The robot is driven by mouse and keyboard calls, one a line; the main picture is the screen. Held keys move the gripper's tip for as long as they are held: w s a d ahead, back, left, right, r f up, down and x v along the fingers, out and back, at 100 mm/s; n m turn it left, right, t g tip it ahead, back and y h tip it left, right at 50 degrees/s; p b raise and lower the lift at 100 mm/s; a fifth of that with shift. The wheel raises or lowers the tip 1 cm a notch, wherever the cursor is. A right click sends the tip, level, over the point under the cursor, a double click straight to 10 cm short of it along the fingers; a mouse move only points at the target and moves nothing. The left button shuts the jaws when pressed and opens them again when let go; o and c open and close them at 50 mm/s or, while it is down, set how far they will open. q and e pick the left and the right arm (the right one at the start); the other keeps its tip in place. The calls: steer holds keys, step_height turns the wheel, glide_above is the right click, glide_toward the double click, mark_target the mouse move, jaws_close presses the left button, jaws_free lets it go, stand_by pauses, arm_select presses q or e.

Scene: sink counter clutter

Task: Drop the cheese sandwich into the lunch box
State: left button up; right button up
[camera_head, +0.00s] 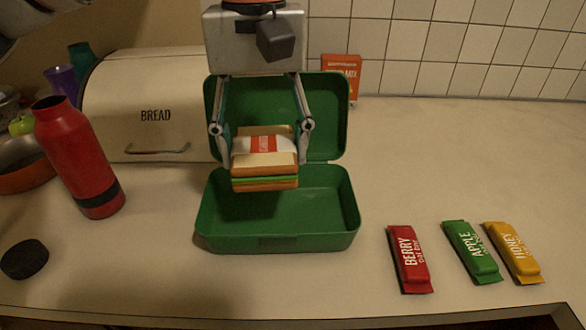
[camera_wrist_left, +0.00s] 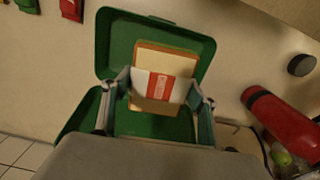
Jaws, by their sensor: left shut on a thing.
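The cheese sandwich (camera_head: 265,170) has a white paper band with a red label and shows a green layer. My left gripper (camera_head: 264,150) is shut on it, one finger on each side, and holds it above the lunch box. The green lunch box (camera_head: 325,238) stands open on the counter, its lid raised at the back. In the left wrist view the sandwich (camera_wrist_left: 163,88) is between the fingers, with the lunch box (camera_wrist_left: 118,40) behind it. The sandwich hides part of the box's inside. My right gripper is not in view.
A red bottle (camera_head: 78,160) and a black cap (camera_head: 24,260) are to the left. A cream bread bin (camera_head: 150,95) stands behind. Berry (camera_head: 408,262), apple (camera_head: 472,252) and honey (camera_head: 512,252) bars lie to the right. An orange box (camera_head: 342,68) stands behind the lid. The counter's right rear is clear.

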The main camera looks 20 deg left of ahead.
arm_select(q)
steer(key=shift+f, duration=0.5)
steer(key=shift+r, duration=0.1)
steer(key=o, duration=1.3)
steer(key=shift+c, duration=0.2)
step_height(320, 180, up, 12)
steer(key=shift+s, duration=0.1)
